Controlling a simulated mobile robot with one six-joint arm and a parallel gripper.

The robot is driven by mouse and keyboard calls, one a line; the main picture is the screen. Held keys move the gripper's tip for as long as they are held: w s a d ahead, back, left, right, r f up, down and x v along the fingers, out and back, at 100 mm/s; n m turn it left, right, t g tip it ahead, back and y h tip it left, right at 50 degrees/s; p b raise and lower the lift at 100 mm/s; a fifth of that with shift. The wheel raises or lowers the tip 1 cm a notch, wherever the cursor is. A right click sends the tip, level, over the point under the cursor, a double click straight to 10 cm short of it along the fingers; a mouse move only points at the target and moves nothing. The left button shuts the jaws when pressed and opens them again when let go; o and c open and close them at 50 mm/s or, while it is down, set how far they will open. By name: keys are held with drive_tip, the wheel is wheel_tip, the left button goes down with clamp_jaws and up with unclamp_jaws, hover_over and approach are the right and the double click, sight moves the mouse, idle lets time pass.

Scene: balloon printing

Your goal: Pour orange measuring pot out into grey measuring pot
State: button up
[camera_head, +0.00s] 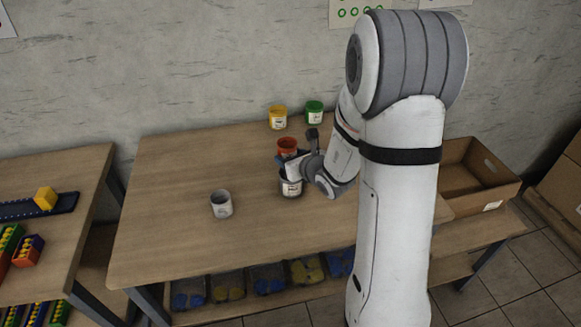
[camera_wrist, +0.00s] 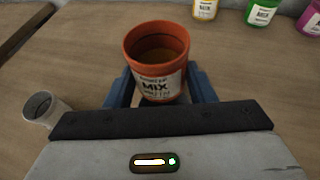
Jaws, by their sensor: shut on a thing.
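The orange measuring pot (camera_head: 287,146) is held upright in my gripper (camera_head: 291,158). In the wrist view the orange pot (camera_wrist: 157,84) sits between the two blue fingers (camera_wrist: 160,90), and dull orange-brown contents or inner wall show inside. A light grey pot (camera_head: 221,204) stands upright on the table, left and nearer the front; it also shows at the left in the wrist view (camera_wrist: 40,108). A darker grey pot with a white label (camera_head: 291,188) stands just below my gripper in the head view, partly covered by it, and is hidden in the wrist view.
A yellow pot (camera_head: 278,118) and a green pot (camera_head: 314,113) stand at the table's back edge. A magenta pot (camera_wrist: 310,20) shows in the wrist view. An open cardboard box (camera_head: 480,185) is at the right. The table's left part is clear.

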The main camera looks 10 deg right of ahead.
drive_tip(key=shift+a+f+n+y+b, duration=0.15)
drive_tip(key=shift+f+n+y+b, duration=0.1)
drive_tip(key=shift+n+y+b, duration=0.4)
drive_tip(key=s+g+y+p, duration=0.1)
drive_tip(key=y+p, duration=0.1)
drive_tip(key=s+n+g+y+p, duration=0.1)
drive_tip(key=s+g+y+p, duration=0.1)
drive_tip(key=s+a+f+g+y+p, duration=0.1)
drive_tip(key=g+y+p, duration=0.1)
drive_tip(key=shift+s+n, duration=0.2)
drive_tip(key=shift+n, duration=0.15)
idle(0.5)
drive_tip(key=shift+s+a+r+m+g+y+p, duration=0.2)
drive_tip(key=shift+m+p, duration=0.25)
drive_tip(key=shift+p, duration=0.3)
drive_tip(key=shift+d+m+g+y+p, duration=0.1)
drive_tip(key=shift+m+y+p, duration=0.15)
drive_tip(key=shift+m+p, duration=0.35)
idle(0.9)
drive_tip(key=shift+a+m+g+y+p, duration=0.1)
drive_tip(key=shift+m+g+y+p, duration=0.55)
drive_tip(key=shift+m+p, duration=0.85)
idle(2.2)
